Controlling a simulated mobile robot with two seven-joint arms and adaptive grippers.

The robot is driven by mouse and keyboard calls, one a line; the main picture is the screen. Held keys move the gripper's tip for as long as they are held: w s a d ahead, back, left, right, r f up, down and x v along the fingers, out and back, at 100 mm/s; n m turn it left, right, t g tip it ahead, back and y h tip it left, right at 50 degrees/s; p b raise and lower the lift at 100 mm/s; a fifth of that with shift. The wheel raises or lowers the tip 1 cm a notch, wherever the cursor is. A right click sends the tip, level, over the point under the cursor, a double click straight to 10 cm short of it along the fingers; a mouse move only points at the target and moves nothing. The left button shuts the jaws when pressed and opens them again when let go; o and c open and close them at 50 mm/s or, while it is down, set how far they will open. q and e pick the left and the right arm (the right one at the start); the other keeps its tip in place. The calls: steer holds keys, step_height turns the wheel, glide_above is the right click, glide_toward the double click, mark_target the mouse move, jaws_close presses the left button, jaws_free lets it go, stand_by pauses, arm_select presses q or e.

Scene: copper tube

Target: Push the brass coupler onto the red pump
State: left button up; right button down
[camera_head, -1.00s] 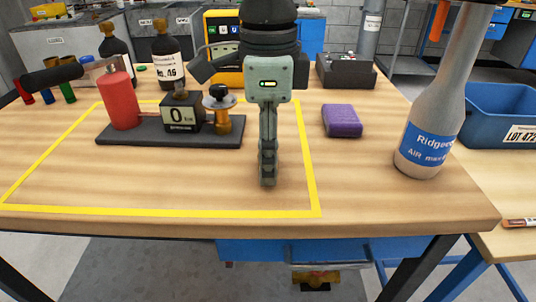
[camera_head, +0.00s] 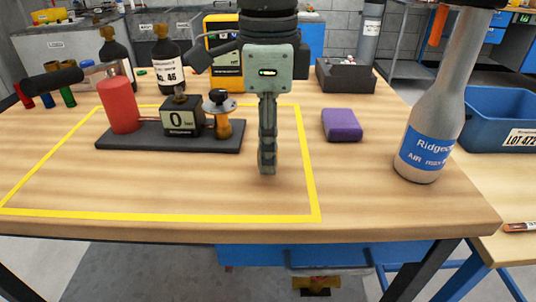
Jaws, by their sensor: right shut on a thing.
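The red pump (camera_head: 121,105) stands upright on a dark base plate (camera_head: 150,142) at the left of the table, inside a yellow outline. A gauge block reading 0 (camera_head: 180,117) and a brass fitting with a black knob (camera_head: 222,125) sit on the same plate. My right gripper (camera_head: 267,165) points down just right of the plate, apart from it. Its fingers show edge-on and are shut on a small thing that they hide. I cannot make out a separate brass coupler. My left gripper is not in view.
A dark box (camera_head: 345,76), a yellow case (camera_head: 223,65) and dark bottles (camera_head: 166,67) stand behind. The front of the table is clear.

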steer(key=r, duration=0.2)
steer(key=a+r, duration=0.1)
steer(key=shift+s, duration=0.25)
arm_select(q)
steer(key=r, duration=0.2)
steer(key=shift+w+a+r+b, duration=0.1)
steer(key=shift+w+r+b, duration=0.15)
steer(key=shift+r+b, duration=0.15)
arm_select(e)
steer(key=s+a+r, duration=0.4)
steer(key=a+r, duration=0.2)
steer(key=a, duration=0.3)
steer(key=shift+s+a+r, duration=0.15)
steer(key=shift+s+a, duration=0.1)
steer(key=shift+s, duration=0.15)
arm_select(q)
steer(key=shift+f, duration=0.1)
